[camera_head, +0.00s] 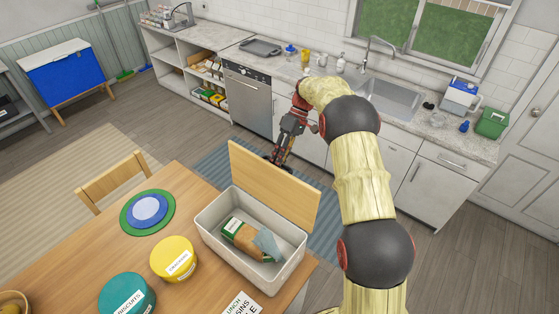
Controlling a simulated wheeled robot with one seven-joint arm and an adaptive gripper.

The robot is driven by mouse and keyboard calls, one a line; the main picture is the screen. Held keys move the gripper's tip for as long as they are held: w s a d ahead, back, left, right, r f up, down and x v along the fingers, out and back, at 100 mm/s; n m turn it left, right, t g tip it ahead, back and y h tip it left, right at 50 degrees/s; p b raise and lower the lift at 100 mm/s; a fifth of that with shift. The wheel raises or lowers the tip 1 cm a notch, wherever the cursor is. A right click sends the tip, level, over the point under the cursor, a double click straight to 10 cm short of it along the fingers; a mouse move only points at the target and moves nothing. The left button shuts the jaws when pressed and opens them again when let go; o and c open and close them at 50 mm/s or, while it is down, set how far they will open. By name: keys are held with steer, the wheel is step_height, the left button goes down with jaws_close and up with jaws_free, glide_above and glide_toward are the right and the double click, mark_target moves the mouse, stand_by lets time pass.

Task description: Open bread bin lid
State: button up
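The bread bin (218,246) is a white, open-topped box on the wooden table. Its wooden lid (272,190) stands raised along the bin's far side, tilted up rather than lying over the opening. A wrapped loaf (246,240) lies inside the bin. My gripper (277,158) is beyond the lid, pointing down near the lid's upper edge. Its fingertips are small and partly hidden by the lid, so I cannot tell whether they touch it or how far apart they are.
On the table (185,215) are a yellow tin (173,262), a teal tin (127,295) and round mats (148,211). A chair (115,180) stands at the table's far left. The kitchen counter (300,75) with a sink lies beyond, across open floor.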

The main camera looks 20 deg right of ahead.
steer(key=shift+o, duration=0.3)
steer(key=shift+s+r, duration=0.1)
steer(key=shift+r, duration=0.05)
steer(key=shift+w, duration=0.25)
steer(key=v, duration=1.2)
steer(key=shift+s, duration=0.1)
